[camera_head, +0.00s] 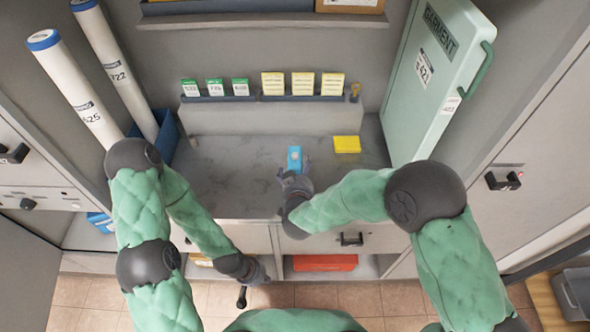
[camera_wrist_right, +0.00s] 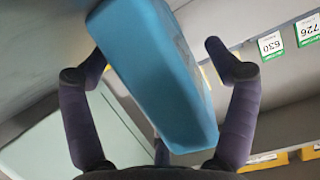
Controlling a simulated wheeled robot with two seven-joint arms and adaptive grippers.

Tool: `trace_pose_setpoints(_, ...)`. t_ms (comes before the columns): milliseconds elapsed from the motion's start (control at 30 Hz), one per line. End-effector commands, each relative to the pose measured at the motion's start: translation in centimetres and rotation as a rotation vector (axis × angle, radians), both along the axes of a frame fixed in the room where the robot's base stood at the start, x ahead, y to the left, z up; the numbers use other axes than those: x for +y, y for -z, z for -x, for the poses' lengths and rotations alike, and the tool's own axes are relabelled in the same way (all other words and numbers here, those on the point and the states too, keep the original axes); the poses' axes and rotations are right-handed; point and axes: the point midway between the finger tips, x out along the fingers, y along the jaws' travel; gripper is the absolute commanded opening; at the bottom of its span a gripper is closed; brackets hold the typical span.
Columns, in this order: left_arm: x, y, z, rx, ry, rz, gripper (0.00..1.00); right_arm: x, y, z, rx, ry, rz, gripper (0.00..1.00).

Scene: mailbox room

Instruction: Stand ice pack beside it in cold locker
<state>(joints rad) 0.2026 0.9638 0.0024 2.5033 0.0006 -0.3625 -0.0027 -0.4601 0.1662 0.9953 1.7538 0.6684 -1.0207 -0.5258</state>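The blue ice pack (camera_head: 295,156) is at the worktop (camera_head: 232,165), in front of my right gripper (camera_head: 294,177). In the right wrist view the ice pack (camera_wrist_right: 155,70) lies between the spread dark fingers of my right gripper (camera_wrist_right: 160,68). A gap shows beside the right-hand finger; contact at the left-hand finger is unclear. I cannot tell whether the pack's base touches the worktop. My left gripper (camera_head: 250,278) hangs low in front of the drawers, away from the pack; its fingers are too small to read. I cannot identify the cold locker for certain.
A yellow block (camera_head: 347,144) lies right of the ice pack. A green garment case (camera_head: 432,75) stands at the right. Two white tubes (camera_head: 78,90) lean in a blue bin (camera_head: 168,134) at the left. Labelled cards (camera_head: 302,84) line the back ledge. Worktop left of the pack is clear.

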Motion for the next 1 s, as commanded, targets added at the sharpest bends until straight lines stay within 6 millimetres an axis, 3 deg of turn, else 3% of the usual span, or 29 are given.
trace_pose_setpoints(33, 0.0, 0.0, 0.0, 0.0, 0.0, 0.0, 0.0, 0.0, 0.0, 0.0, 0.0, 0.0, 0.0, 0.76)
trace_pose_setpoints(200, 0.0, 0.0, 0.0, 0.0, 0.0, 0.0, 0.0, 0.0, 0.0, 0.0, 0.0, 0.0, 0.0, 0.28)
trace_pose_setpoints(300, 0.0, 0.0, 0.0, 0.0, 0.0, 0.0, 0.0, 0.0, -0.1, 0.0, -0.003, 0.0, -0.001, 0.04)
trace_pose_setpoints(667, 0.0, -0.4, 0.0, 0.0, 0.0, 0.0, 0.0, 0.0, -0.7, 0.0, -0.003, 0.001, -0.001, 0.04)
trace_pose_setpoints(933, 0.0, -2.4, 0.0, 0.0, 0.0, 0.0, 0.0, 0.1, -4.0, 0.0, -0.005, -0.001, 0.0, 0.04)
trace_pose_setpoints(1000, 0.0, -3.1, 0.0, 0.0, 0.0, 0.0, 0.0, 0.6, -5.2, 1.2, -0.005, -0.004, -0.001, 0.04)
